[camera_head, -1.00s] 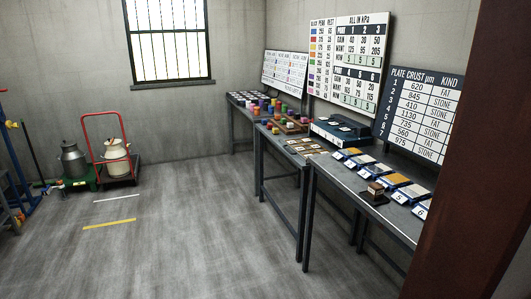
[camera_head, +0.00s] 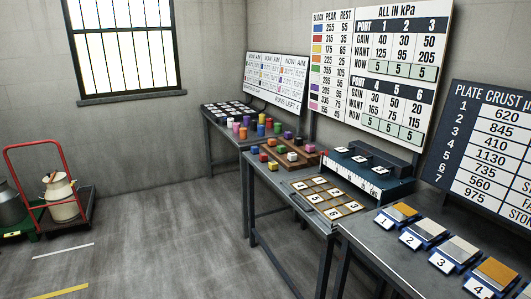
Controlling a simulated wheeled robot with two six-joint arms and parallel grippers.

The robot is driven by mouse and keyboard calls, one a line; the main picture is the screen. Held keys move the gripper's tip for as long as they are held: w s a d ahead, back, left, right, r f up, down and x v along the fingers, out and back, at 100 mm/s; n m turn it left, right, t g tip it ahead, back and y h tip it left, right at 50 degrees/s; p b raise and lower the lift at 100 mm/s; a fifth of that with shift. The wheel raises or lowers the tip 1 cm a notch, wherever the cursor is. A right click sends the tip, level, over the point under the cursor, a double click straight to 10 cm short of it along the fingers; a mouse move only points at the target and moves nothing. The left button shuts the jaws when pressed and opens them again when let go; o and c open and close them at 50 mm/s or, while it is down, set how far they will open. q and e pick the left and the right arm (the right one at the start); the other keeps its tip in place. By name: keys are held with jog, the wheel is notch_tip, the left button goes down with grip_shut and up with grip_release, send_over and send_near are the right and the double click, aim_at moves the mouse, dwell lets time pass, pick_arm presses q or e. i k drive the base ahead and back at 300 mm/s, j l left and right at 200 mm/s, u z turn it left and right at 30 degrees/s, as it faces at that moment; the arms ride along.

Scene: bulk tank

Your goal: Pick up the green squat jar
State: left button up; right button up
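Several small coloured pieces stand at the far end of the row of tables along the right wall. Among them a small green piece (camera_head: 277,128) shows near the front right of the far table (camera_head: 222,143). It is too small to tell whether it is a squat jar. Blue, pink, orange and purple pieces stand close around it. Neither of my grippers is in view.
The middle table holds a wooden rack (camera_head: 312,157) of coloured blocks, a numbered board (camera_head: 327,197) and a dark teal device (camera_head: 368,178). Numbered plates (camera_head: 415,236) lie on the nearest table. A red-handled cart (camera_head: 70,228) with a can stands left. The grey floor (camera_head: 170,240) between is clear.

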aim_at(278, 125)
jog(key=i+z, duration=0.1)
jog(key=i, duration=0.9)
jog(key=i+j, duration=0.2)
jog(key=i, duration=0.85)
jog(key=i+j, duration=0.15)
jog(key=i+j+z, duration=0.1)
jog(key=j, duration=0.3)
jog(key=i+j, duration=0.5)
jog(key=i+j+z, duration=0.15)
jog(key=i+j, duration=0.15)
jog(key=j, duration=0.2)
jog(key=i+j, duration=0.3)
jog(key=i+j+z, duration=0.15)
jog(key=i+j, duration=0.15)
jog(key=j, duration=0.25)
jog(key=i+j, duration=0.25)
jog(key=j, duration=0.2)
jog(key=i+j+z, duration=0.15)
jog(key=i+j, duration=0.75)
jog(key=i+z, duration=0.1)
jog(key=z, duration=1.35)
